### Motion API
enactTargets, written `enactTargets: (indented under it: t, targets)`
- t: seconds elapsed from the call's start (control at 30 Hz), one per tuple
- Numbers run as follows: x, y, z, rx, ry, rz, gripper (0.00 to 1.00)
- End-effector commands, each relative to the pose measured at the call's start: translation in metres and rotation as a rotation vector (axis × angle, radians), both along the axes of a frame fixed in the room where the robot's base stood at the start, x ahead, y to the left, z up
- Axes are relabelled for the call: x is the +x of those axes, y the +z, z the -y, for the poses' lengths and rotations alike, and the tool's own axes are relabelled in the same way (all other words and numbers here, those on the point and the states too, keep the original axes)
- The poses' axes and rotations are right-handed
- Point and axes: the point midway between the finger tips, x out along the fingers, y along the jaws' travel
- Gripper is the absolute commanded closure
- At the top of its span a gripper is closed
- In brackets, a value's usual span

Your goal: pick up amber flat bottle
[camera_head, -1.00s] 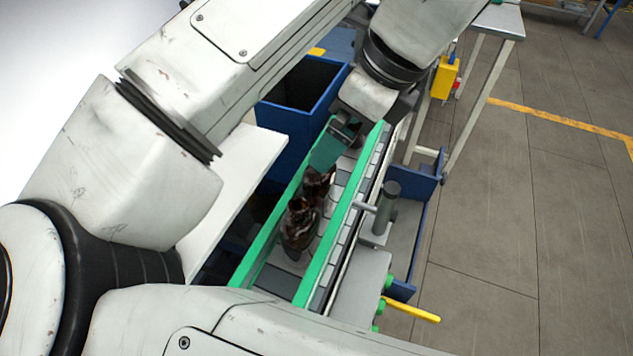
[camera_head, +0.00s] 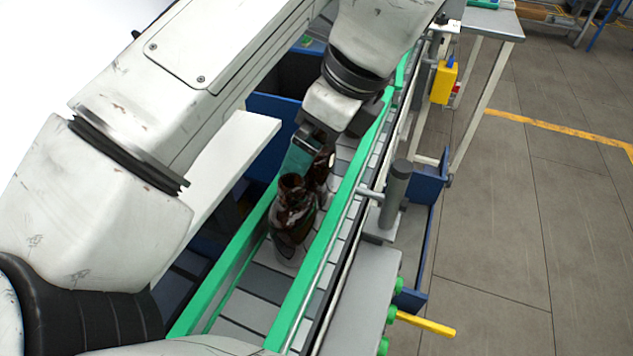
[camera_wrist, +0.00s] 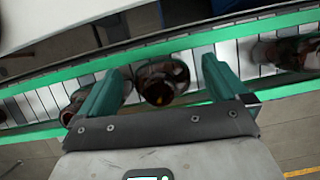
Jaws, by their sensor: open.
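In the head view an amber bottle (camera_head: 293,212) stands upright on the conveyor, on the near side of my gripper (camera_head: 308,150). A second amber bottle (camera_head: 318,170) is just behind it, partly hidden by the gripper. In the wrist view my gripper (camera_wrist: 166,92) is open. An amber bottle (camera_wrist: 160,82) shows between its two green fingers, apart from both. Another dark bottle (camera_wrist: 74,108) is just outside the left finger, and one more (camera_wrist: 290,52) lies or stands further right. I cannot tell which one is the flat bottle.
The conveyor (camera_head: 262,290) has green side rails (camera_head: 300,290) close on both sides of the bottles. A grey post (camera_head: 396,188) stands beside the right rail. A blue bin (camera_head: 275,125) is left of the belt. The belt's near end is clear.

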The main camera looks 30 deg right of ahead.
Motion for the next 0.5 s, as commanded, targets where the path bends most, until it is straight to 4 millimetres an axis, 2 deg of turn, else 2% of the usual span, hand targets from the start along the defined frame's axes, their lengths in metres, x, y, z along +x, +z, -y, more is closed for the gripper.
enactTargets:
  t: [0.03,0.1,0.37,0.5]
  targets:
    - [0.0018,-0.0094,-0.0012,0.001,0.001,0.001,0.0]
    - [0.0033,-0.0117,-0.002,0.0,0.001,0.001,0.0]
    - [0.0041,-0.0103,-0.0023,0.001,0.0,0.001,0.0]
    - [0.004,-0.0104,-0.0023,0.001,0.0,0.001,0.12]
